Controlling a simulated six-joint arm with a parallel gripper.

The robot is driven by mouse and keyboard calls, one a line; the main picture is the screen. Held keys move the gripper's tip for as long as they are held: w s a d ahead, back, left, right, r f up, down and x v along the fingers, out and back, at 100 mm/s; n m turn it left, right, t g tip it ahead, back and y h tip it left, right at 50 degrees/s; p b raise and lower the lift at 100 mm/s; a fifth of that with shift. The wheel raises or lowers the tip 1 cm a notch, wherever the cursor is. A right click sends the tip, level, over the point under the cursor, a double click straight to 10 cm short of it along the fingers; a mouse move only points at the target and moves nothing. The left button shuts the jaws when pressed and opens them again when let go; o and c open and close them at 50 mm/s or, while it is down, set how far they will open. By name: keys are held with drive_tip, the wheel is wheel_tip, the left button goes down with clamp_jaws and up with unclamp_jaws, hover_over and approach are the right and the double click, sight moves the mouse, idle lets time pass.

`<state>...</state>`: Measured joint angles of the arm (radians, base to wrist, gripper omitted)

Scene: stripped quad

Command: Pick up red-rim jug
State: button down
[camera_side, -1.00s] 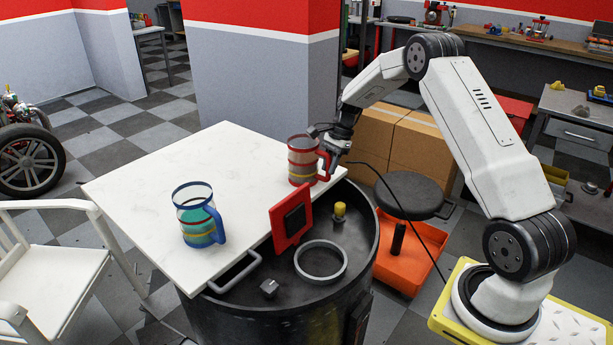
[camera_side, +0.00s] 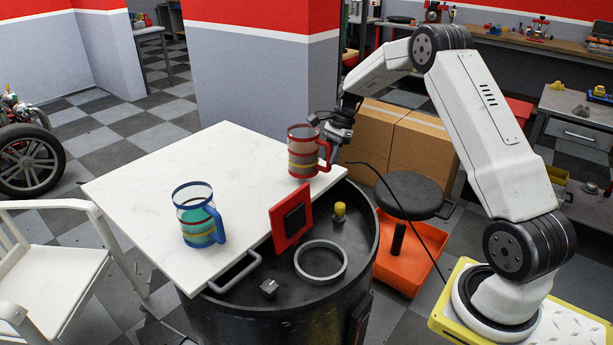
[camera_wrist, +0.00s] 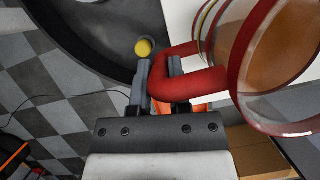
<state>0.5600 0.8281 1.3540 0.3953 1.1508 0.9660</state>
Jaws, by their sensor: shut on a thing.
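The red-rim jug (camera_side: 302,155) is clear with a red rim, red handle and coloured bands. It is upright at the far right part of the white board, and appears slightly raised above it. My gripper (camera_side: 328,139) is at its right side, shut on the red handle. In the wrist view the handle (camera_wrist: 190,82) lies between the two fingers (camera_wrist: 160,80), and the jug's body and rim (camera_wrist: 245,100) fill the right side.
A blue-rim jug (camera_side: 199,222) stands on the white board (camera_side: 150,180). The board lies partly over a black drum (camera_side: 330,300) carrying a red-framed panel (camera_side: 290,217), a grey ring (camera_side: 320,261) and a yellow knob (camera_side: 340,211). A black stool (camera_side: 411,193) stands right of the drum.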

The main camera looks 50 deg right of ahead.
drive_tip(key=s+a+r, duration=0.5)
drive_tip(key=s+r, duration=0.4)
drive_tip(key=s, duration=0.3)
drive_tip(key=shift+s+r, duration=0.3)
drive_tip(key=shift+s, duration=0.05)
idle(0.7)
drive_tip(key=shift+s, duration=0.15)
idle(0.9)
drive_tip(key=w+a+f+n+g+h, duration=0.1)
drive_tip(key=w+a+n+g, duration=0.1)
drive_tip(key=w+a+n, duration=0.3)
drive_tip(key=w+a+f+n+g+h, duration=0.1)
drive_tip(key=w+a+n+g+h, duration=0.1)
drive_tip(key=w+a+n, duration=0.4)
drive_tip(key=shift+w+f+n+g+h, duration=0.25)
drive_tip(key=shift+w+n+g, duration=0.35)
drive_tip(key=shift+w+n, duration=2.2)
drive_tip(key=shift+s+r+n, duration=0.1)
drive_tip(key=shift+s+n, duration=0.6)
drive_tip(key=shift+s, duration=0.1)
